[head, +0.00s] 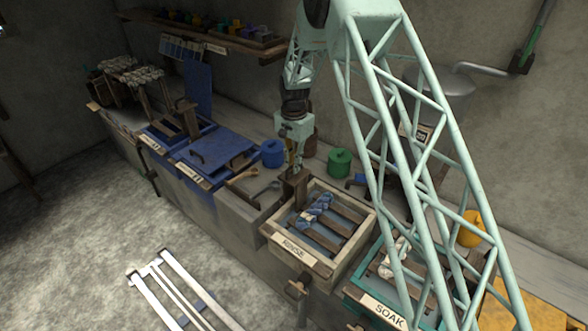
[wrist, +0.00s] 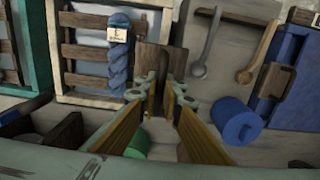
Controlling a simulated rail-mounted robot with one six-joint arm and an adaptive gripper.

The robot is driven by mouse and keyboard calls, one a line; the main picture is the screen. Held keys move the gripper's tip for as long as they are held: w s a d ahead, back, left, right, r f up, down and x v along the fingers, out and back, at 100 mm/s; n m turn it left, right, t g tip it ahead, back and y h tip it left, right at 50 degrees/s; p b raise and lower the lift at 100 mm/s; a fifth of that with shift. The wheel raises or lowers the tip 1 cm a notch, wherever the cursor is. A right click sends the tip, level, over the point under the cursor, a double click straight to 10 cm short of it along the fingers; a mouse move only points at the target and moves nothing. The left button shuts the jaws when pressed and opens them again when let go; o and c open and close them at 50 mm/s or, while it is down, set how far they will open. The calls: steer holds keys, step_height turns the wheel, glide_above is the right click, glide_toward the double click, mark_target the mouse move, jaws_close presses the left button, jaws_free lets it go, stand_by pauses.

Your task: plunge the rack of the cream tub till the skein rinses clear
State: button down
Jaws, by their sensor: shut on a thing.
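The cream tub (head: 347,262), labelled RINSE, stands in the bench row and also shows at the left of the wrist view (wrist: 88,99). Its rack (head: 333,224) has brown wooden slats over bluish liquid. A twisted blue skein (head: 313,211) lies across the slats; in the wrist view it carries a small pale tag (wrist: 118,35). An upright brown wooden handle (head: 295,189) stands at the rack's back-left edge. My gripper (head: 294,166) points down over that handle, shut on its upper end; the wrist view shows the handle (wrist: 152,57) at the fingertips.
The teal SOAK tub (head: 365,301) is close on the right. Blue lidded tubs (head: 215,160) stand left. Two ladles (wrist: 205,42), a blue canister (head: 272,153) and a green canister (head: 340,162) sit near my gripper. A white frame (head: 180,290) lies on the floor.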

steer(key=shift+r, duration=0.6)
steer(key=c, duration=1.5)
jaws_free()
steer(key=shift+r+p, duration=1.05)
steer(key=shift+r, duration=2.45)
